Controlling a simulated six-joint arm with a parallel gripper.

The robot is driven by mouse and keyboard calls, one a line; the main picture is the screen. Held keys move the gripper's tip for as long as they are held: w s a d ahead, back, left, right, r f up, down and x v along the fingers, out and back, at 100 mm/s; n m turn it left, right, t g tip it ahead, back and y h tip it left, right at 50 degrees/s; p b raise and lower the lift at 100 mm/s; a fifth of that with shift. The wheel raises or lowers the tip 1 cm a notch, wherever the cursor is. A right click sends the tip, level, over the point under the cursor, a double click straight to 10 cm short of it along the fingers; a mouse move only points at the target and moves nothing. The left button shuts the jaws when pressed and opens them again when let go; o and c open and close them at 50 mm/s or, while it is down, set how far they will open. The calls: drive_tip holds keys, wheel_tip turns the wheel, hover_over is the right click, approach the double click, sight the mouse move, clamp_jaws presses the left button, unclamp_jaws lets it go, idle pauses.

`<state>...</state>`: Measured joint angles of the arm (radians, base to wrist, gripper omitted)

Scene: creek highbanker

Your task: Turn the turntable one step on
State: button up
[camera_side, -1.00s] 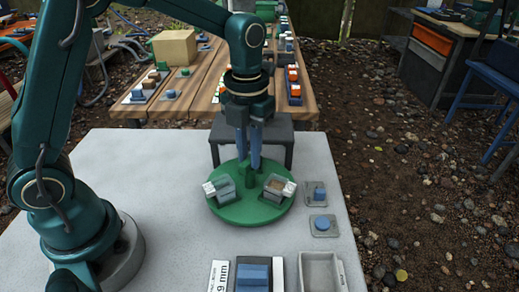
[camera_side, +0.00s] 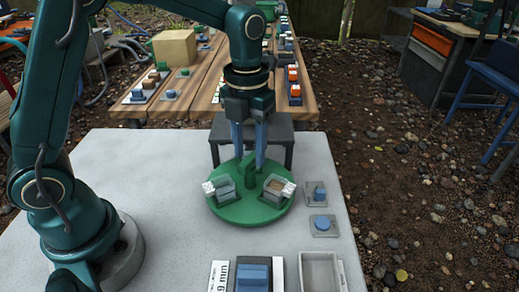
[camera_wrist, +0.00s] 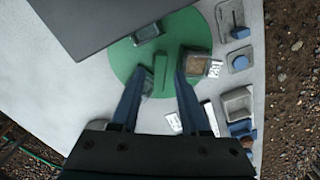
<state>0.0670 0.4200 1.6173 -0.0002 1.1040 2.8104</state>
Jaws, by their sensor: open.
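The green turntable (camera_side: 247,210) is a round disc on the pale worktop. A green upright grip (camera_side: 250,175) stands at its middle, seen as a narrow bar in the wrist view (camera_wrist: 161,74). Two small clear bins sit on the disc, a left bin (camera_side: 224,188) and a right bin (camera_side: 274,187) with brown material inside. My gripper (camera_side: 248,161) is open, its two blue fingers pointing down over the grip. In the wrist view, the fingers (camera_wrist: 158,85) lie on either side of the bar with gaps. Their exact height against the grip is hard to tell.
A blue button (camera_side: 319,192) and a round blue knob (camera_side: 322,224) sit right of the disc. A grey tray (camera_side: 305,270), a blue block (camera_side: 252,276) and a white label card (camera_side: 218,277) lie in front. A dark grey stand (camera_side: 285,135) is close behind.

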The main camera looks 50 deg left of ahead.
drive_tip(key=shift+r, duration=2.95)
drive_tip(key=shift+r, duration=0.1)
drive_tip(key=s+a+r+n+t, duration=0.2)
drive_tip(key=s+r+n+t, duration=0.2)
drive_tip(key=s+r+n, duration=0.35)
drive_tip(key=s+f+n, duration=0.3)
drive_tip(key=n, duration=0.9)
drive_tip(key=s+f+n+t, duration=0.1)
drive_tip(key=s+f+n, duration=0.2)
drive_tip(key=n, duration=1)
drive_tip(key=shift+f+t, duration=0.3)
drive_tip(key=shift+f, duration=0.3)
